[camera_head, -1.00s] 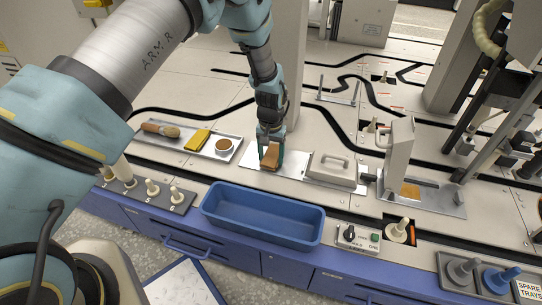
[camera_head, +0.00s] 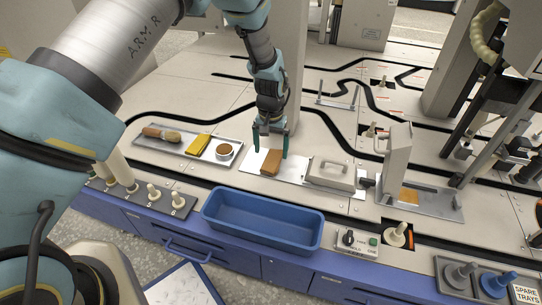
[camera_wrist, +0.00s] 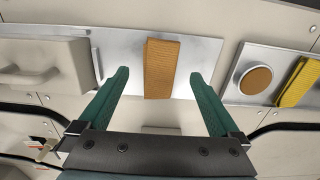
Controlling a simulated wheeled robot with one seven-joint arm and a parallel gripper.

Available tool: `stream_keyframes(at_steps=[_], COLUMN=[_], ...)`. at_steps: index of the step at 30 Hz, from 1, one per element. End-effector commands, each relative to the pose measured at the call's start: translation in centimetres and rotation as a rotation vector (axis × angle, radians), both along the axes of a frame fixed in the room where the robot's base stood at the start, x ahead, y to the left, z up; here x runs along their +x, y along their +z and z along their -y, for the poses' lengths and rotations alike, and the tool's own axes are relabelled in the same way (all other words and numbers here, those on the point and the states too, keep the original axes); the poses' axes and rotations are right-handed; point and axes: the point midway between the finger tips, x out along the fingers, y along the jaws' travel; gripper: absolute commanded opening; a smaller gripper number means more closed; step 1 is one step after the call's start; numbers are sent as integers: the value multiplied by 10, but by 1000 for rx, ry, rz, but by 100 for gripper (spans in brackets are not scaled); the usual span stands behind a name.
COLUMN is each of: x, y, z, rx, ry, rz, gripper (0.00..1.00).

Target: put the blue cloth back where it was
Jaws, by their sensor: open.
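I see no blue cloth in either view. A folded yellow cloth (camera_head: 198,144) lies on a metal tray (camera_head: 225,161) left of my gripper; it also shows at the right edge of the wrist view (camera_wrist: 298,84). A brown-orange block or folded pad (camera_head: 271,165) lies on a flat metal plate (camera_head: 252,161). My gripper (camera_head: 270,146) is open and empty, just behind and above this brown piece. In the wrist view the brown piece (camera_wrist: 160,60) lies beyond the fingertips, between their lines, apart from both.
An empty blue bin (camera_head: 262,218) stands at the front. A brush (camera_head: 162,134) and a round brown-topped cup (camera_head: 224,150) share the metal tray. A handled grey cover (camera_head: 331,172) is right of the plate. Pegs (camera_head: 152,190) stand at the front left.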

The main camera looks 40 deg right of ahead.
Motion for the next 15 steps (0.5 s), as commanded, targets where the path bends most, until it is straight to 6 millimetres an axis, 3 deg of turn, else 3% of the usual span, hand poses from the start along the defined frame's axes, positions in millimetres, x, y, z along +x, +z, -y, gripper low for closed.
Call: stream_keyframes(at_steps=[1, 6, 15], x=[0, 0, 0], y=[16, 46, 66], z=[1, 0, 0], rx=[-3, -2, 0], ry=[0, 0, 0], rz=[1, 1, 0], gripper=[99, 99, 99])
